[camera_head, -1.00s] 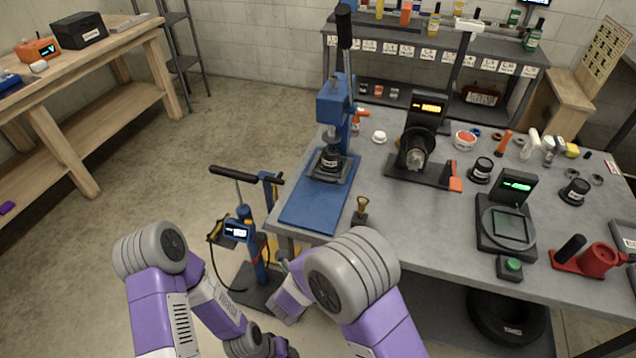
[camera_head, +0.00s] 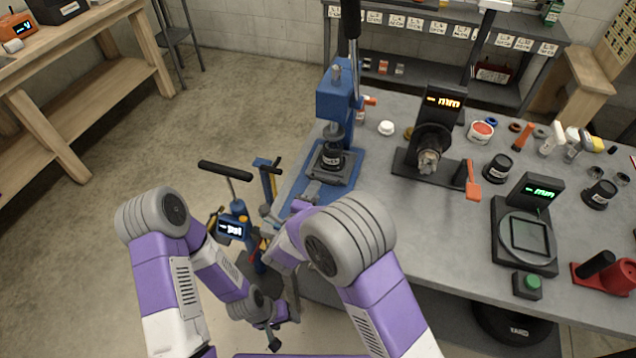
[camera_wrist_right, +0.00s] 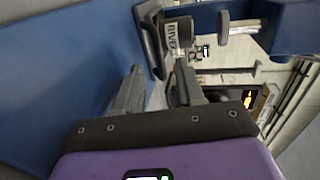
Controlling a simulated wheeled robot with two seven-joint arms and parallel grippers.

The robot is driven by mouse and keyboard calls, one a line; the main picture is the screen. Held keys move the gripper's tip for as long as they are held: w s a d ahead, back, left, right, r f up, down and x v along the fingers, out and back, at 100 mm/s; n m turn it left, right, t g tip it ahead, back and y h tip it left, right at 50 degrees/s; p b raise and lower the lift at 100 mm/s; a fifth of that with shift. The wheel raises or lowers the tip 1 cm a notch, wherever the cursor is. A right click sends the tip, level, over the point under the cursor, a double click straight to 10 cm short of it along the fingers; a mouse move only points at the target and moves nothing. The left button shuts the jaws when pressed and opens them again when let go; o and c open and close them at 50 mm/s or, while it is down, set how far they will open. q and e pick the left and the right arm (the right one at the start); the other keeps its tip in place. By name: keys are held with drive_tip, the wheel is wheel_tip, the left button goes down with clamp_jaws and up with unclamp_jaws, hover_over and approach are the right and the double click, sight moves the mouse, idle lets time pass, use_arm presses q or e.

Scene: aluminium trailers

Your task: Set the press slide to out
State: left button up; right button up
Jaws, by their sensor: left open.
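The blue lever press (camera_head: 336,98) stands at the left end of the grey bench. Its dark grey slide (camera_head: 347,178) lies on the blue base plate and carries a black, white-labelled die (camera_head: 332,155) beneath the ram. My right gripper (camera_head: 306,192) is over the front part of the base, in front of the slide. In the right wrist view its fingers (camera_wrist_right: 156,88) are apart, with nothing seen held, and point toward the labelled die (camera_wrist_right: 178,32) and slide edge. Whether they touch the slide is unclear. My left gripper (camera_head: 272,338) hangs low over the floor, open.
A blue pump stand (camera_head: 235,225) with a display is on the floor left of the bench. A black device with an orange display (camera_head: 440,125), a round gauge plate (camera_head: 528,238) and a green button (camera_head: 530,283) stand right of the press.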

drive_tip(key=shift+b+x, duration=0.3)
drive_tip(key=shift+x, duration=1.85)
clamp_jaws()
